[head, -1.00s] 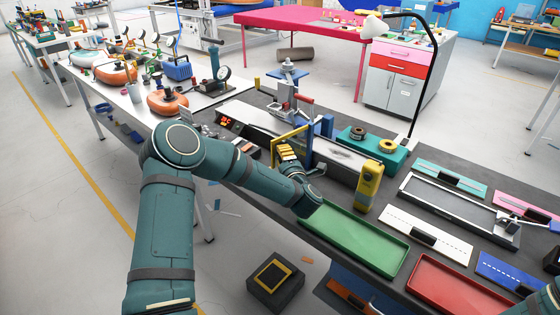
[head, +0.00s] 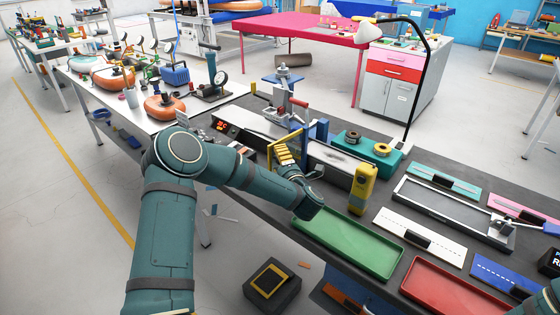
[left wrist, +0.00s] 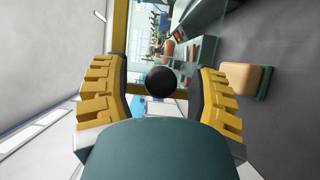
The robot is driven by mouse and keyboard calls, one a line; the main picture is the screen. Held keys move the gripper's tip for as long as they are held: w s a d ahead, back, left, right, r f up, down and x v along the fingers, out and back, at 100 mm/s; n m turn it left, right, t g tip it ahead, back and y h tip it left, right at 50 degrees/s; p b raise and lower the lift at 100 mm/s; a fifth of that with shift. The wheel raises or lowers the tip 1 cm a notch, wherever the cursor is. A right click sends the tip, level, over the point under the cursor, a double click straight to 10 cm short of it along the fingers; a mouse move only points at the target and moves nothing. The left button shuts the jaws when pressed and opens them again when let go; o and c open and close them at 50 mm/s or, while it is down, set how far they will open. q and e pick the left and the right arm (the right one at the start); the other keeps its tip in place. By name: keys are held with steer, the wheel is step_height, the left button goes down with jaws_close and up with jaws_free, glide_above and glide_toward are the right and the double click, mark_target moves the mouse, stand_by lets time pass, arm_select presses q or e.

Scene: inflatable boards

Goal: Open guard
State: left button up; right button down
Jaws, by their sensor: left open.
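The guard (head: 304,143) is a yellow frame on the bench machine beside a blue upright, partly hidden by my left gripper. In the left wrist view, the guard's yellow frame (left wrist: 120,28) surrounds a clear opening. A round black knob (left wrist: 161,82) lies between my fingers there. My left gripper (head: 285,153) is open in front of the guard, and its ribbed yellow fingers also show in the left wrist view (left wrist: 160,98), one on each side of the knob. I cannot tell whether either finger touches the knob. My right gripper is out of view.
A green tray (head: 345,242) and a yellow handheld device (head: 362,188) are to the right of the left gripper. A red tray (head: 450,288) is farther right. A black-armed lamp (head: 424,90) rises behind. A dark box (head: 272,284) is on the floor below.

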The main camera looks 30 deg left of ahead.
arm_select(q)
steer(key=shift+d, duration=0.1)
steer(key=v, duration=1.2)
stand_by(0.4)
